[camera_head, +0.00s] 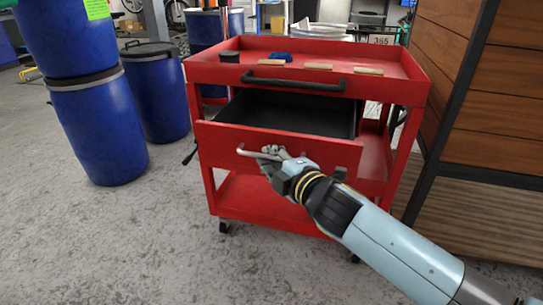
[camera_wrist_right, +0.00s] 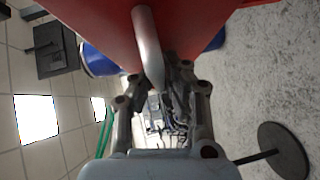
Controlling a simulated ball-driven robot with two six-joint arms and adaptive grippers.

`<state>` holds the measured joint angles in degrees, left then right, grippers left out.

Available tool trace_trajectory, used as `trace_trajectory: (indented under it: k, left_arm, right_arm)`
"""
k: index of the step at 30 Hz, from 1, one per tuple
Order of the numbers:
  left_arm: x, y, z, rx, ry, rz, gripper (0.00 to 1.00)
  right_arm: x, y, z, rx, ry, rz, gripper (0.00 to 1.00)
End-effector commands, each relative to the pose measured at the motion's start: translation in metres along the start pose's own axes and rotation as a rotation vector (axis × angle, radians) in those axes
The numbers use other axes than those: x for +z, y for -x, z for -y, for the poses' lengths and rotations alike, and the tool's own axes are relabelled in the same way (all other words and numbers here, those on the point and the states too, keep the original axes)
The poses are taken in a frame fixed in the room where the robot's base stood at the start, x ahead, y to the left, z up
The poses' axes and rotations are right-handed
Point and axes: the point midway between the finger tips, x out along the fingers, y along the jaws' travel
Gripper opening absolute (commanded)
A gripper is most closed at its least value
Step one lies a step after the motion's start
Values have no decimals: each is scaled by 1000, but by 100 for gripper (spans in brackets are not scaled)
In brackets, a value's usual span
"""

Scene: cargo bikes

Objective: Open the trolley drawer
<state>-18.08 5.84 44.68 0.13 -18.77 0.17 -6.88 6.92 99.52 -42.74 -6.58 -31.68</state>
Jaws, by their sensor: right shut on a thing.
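The red trolley (camera_head: 225,190) stands in the middle of the head view. Its drawer (camera_head: 220,140) is pulled well out, and the black inside (camera_head: 290,108) shows and looks empty. A silver bar handle (camera_head: 250,153) runs along the drawer front. My right gripper (camera_head: 272,152) is shut on this handle at the drawer's front. In the right wrist view, the handle (camera_wrist_right: 148,45) passes between the fingers of my right gripper (camera_wrist_right: 160,95), against the red drawer front. My left gripper is in neither view.
The trolley top carries a black round tin (camera_head: 229,57), a blue item (camera_head: 281,57) and several small wooden blocks (camera_head: 318,66). Blue barrels (camera_head: 98,125) stand at left. A wood-slatted structure (camera_head: 480,90) stands close at right. The floor (camera_head: 120,240) at front left is clear.

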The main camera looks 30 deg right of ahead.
Motion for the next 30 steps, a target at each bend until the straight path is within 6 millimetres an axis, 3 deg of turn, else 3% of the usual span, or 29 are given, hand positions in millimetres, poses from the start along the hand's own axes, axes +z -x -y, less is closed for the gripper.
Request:
trace_trajectory:
  k: [2,3,9,20,30]
  left_arm:
    - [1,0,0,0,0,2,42]
    - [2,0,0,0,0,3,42]
    - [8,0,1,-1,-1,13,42]
    - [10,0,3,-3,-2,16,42]
    - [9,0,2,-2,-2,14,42]
  right_arm:
    - [-1,-1,-4,7,-3,-4,0]
    - [-1,-1,-4,7,-3,-4,9]
    - [-1,-1,-3,5,-2,-3,33]
    - [0,9,0,0,0,-1,33]
    - [0,80,0,0,2,-1,33]
